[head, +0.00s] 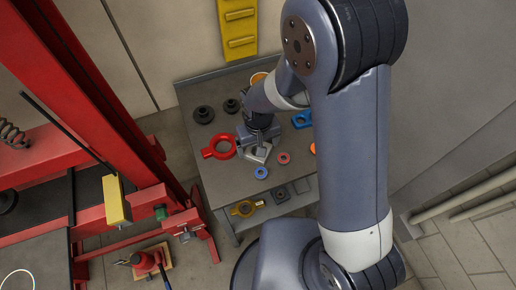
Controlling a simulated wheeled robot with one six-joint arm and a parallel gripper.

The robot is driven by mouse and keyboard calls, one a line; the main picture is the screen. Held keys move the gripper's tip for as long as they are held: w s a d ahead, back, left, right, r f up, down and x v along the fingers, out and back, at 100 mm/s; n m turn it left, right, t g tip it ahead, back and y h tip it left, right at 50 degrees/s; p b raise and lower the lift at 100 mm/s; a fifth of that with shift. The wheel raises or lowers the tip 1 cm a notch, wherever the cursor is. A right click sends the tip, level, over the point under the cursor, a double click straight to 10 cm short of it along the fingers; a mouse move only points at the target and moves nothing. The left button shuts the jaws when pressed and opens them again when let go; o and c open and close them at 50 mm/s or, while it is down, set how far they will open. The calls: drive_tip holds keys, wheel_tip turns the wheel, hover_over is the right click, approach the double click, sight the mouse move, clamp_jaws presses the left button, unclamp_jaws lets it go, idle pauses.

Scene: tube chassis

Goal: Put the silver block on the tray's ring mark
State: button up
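A silver-grey block (258,154) lies on the dark grey workbench top, directly below my gripper. My gripper (259,145) points down at it, with its fingers at or touching the block. The view is too small to tell whether the fingers are closed on it. A pale ring outline (18,271) shows on a dark grey surface in the lower left corner, cut off by the picture edge. I cannot tell for sure that this surface is the tray.
On the workbench (223,183) are a red ring tool (219,147), black round parts (204,114), a blue ring (261,173), a red ring (284,158) and a blue part (301,119). A red steel frame (110,120) stands left. My arm hides the bench's right side.

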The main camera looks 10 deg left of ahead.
drive_tip(key=shift+f, duration=0.65)
drive_tip(key=c, duration=1.3)
drive_tip(key=shift+r, duration=0.1)
